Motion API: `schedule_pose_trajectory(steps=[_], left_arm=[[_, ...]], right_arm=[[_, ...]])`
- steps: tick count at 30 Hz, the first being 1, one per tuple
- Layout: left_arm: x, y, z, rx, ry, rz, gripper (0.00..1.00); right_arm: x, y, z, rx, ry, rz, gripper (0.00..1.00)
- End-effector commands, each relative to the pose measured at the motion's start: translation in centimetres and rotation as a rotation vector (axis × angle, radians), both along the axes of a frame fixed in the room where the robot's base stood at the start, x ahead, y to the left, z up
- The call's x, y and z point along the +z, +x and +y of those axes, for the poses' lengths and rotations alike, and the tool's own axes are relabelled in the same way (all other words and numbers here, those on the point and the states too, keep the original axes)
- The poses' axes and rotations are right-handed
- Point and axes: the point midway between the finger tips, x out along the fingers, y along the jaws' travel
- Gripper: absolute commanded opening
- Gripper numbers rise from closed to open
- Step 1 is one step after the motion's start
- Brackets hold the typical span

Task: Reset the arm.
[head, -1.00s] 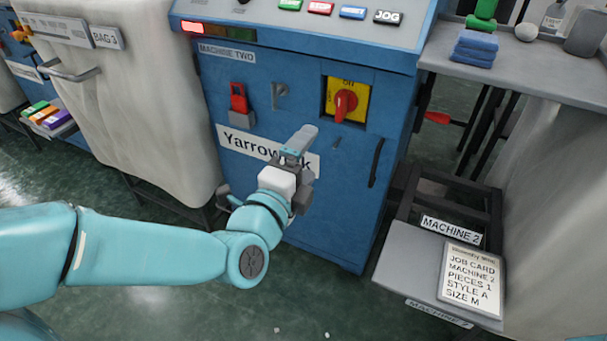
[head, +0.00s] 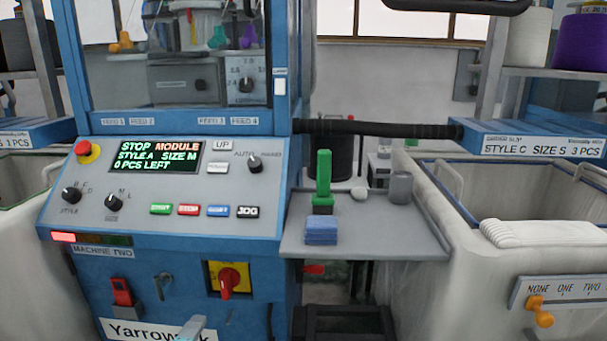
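Only the tip of my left gripper (head: 193,329) shows, at the bottom edge in front of the Yarrow-labelled lower front of machine two (head: 85,290). The rest of that arm is below the picture, and I cannot tell whether its fingers are open. My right gripper is not in view. The machine's screen (head: 158,158) reads STOP MODULE, STYLE A, SIZE M, 0 PCS LEFT. A red lamp (head: 64,237) is lit at the panel's left. A red rotary switch on a yellow plate (head: 228,281) and a red padlock-like piece (head: 121,291) sit on the lower front.
A grey side shelf (head: 370,236) right of the machine holds a green tool (head: 323,182), blue folded cloths (head: 321,230) and a grey cup (head: 401,187). A large pale bin (head: 450,260) with an orange selector (head: 541,310) stands at right.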

Motion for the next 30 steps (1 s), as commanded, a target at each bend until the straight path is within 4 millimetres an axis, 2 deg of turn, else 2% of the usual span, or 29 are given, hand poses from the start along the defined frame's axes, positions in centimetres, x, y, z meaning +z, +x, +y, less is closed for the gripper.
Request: schedule_pose_trajectory(steps=[1, 5, 8, 11, 15, 18, 21, 27, 30], left_arm=[[1.6, 0.0, -0.1, -0.006, 0.003, 0.077, 0.96], [-0.5, -1.1, -0.6, -0.006, -0.076, 0.276, 0.96], [-2.3, -3.2, -1.4, 0.028, -0.208, 0.448, 0.96], [-4.1, -6.3, -2.5, 0.107, -0.389, 0.637, 0.96], [-6.2, -12.3, -4.6, 0.328, -0.701, 0.921, 0.96], [-7.9, -16.1, -6.1, 0.540, -0.904, 1.077, 0.96], [-9.6, -18.6, -7.2, 0.768, -1.073, 1.177, 0.96], [-9.7, -20.4, -7.9, 1.178, -1.323, 1.210, 0.96], [-9.7, -20.8, -8.0, 1.301, -1.387, 1.197, 0.96]], right_arm=[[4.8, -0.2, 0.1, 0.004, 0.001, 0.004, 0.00], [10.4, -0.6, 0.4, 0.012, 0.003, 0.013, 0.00], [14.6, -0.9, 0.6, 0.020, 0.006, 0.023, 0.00], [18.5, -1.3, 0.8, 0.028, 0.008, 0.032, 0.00], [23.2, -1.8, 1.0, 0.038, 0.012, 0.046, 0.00], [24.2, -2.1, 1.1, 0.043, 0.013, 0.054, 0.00], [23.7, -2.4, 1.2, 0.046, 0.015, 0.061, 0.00], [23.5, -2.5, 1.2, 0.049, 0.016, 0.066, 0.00], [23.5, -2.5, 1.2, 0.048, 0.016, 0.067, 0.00]])
